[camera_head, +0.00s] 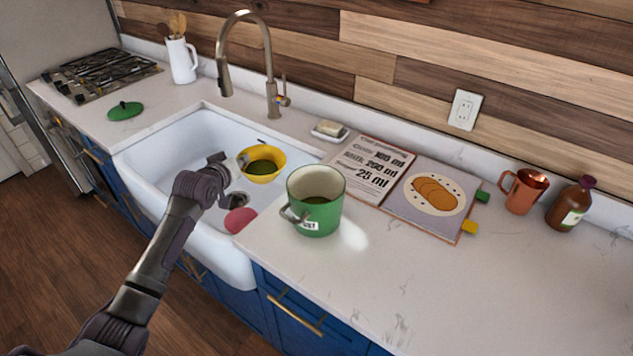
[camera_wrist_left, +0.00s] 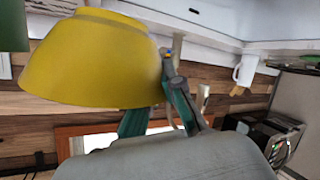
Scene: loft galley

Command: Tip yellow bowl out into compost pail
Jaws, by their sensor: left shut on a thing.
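The yellow bowl (camera_head: 272,176) is in the head view, over the white sink, roughly upright with dark green contents inside. My left gripper (camera_head: 242,161) is shut on the bowl's left side. In the left wrist view the yellow bowl (camera_wrist_left: 95,62) fills the upper left, by the fingers of my left gripper (camera_wrist_left: 160,100); that view looks upside down. The green compost pail (camera_head: 328,214) stands on the counter right of the sink, open at the top, with a handle at its left and dark matter inside. My right gripper is not in view.
The sink (camera_head: 165,153) has a pink item (camera_head: 240,220) near its right wall. The faucet (camera_head: 268,75) rises behind the bowl. An open recipe book (camera_head: 395,205) lies right of the pail. A copper mug (camera_head: 523,192) and brown bottle (camera_head: 568,205) stand farther right. The front right counter is clear.

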